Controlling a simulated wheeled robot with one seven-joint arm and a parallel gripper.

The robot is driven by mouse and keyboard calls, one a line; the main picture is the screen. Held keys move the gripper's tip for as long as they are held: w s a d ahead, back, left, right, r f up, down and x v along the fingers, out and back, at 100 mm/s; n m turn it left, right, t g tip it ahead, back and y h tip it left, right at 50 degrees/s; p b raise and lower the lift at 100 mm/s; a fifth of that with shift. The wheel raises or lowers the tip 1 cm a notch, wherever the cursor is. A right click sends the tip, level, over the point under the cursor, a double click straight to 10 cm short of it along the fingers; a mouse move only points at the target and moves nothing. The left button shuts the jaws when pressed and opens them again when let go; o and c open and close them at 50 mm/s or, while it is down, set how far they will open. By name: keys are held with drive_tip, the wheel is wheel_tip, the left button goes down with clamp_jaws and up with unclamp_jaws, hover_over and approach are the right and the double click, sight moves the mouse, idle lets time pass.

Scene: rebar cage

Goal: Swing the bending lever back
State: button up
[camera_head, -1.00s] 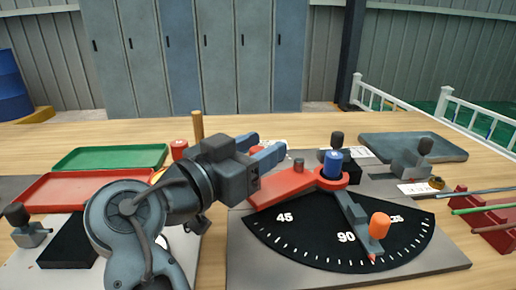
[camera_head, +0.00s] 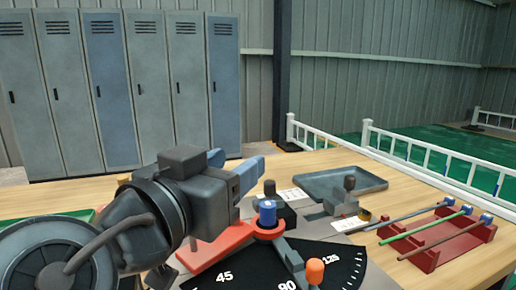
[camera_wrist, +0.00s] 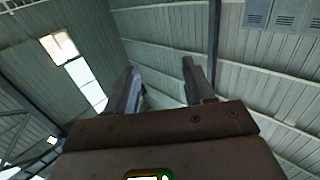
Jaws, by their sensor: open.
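The bending lever (camera_head: 291,258) is a dark grey bar with an orange knob (camera_head: 315,270) at its near end. It extends from the blue-capped pivot (camera_head: 267,212) over the black angle dial (camera_head: 335,270), with its knob just right of the 90 mark. A red arm (camera_head: 215,251) extends left from the same pivot. My gripper (camera_head: 240,166) is above and left of the pivot, apart from the lever. In the wrist view my gripper (camera_wrist: 160,76) is open and empty, its fingers facing the roof and wall. The lower dial is cut off.
A red rack (camera_head: 440,243) holding several rods stands at the right. A blue-grey tray (camera_head: 342,183) lies behind the dial. A white railing (camera_head: 410,152) and lockers (camera_head: 120,90) stand beyond the table. My arm covers the left side.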

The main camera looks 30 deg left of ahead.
drive_tip(key=shift+w+d+r, duration=0.1)
drive_tip(key=shift+d+r, duration=0.3)
drive_tip(key=shift+d, duration=0.3)
drive_tip(key=shift+d+r, duration=0.4)
drive_tip(key=shift+d, duration=0.25)
drive_tip(key=shift+w+d+r, duration=0.1)
drive_tip(key=shift+d+r, duration=0.3)
drive_tip(key=shift+d, duration=0.3)
